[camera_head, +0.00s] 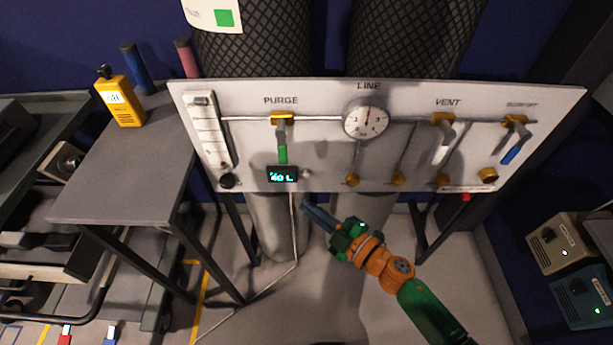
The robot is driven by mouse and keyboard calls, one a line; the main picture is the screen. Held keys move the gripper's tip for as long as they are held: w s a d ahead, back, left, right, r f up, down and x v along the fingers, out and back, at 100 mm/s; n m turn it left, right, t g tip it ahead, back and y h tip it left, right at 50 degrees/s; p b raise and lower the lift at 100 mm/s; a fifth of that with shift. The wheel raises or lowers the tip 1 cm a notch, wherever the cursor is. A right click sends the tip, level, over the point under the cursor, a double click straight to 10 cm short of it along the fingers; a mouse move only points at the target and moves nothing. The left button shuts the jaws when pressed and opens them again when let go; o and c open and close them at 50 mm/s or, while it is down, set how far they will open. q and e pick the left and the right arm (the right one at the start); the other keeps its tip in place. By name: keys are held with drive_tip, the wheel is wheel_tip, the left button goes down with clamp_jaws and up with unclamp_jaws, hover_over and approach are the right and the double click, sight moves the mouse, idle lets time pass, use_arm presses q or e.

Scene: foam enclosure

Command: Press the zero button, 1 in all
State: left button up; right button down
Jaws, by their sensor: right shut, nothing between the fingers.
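A pale panel (330,180) labelled PURGE, LINE and VENT spans the middle of the view. A small dark display (282,174) reading about "40 L" in green sits at its lower left. A small round button (306,174) sits just right of the display; any label on it is too small to read, so I cannot confirm it is the zero button. My right gripper (306,209) is shut and empty. In the picture its tip is just below the button and the panel's lower edge, apart from the button. My left gripper is not in view.
The panel also carries a round gauge (367,121), a green-handled valve (282,150), white and blue handles, and several brass knobs. A grey table (110,180) with a yellow meter (121,102) stands left. Boxes (557,243) stand at right. A thin line hangs below the display.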

sight(306, 174)
drive_tip(key=shift+w+b, duration=0.75)
drive_tip(key=shift+w, duration=1.9)
drive_tip(key=shift+w, duration=0.45)
drive_tip(key=shift+w, duration=0.35)
drive_tip(key=shift+s, duration=0.1)
idle(0.5)
drive_tip(key=shift+s+r, duration=0.1)
drive_tip(key=shift+s, duration=0.6)
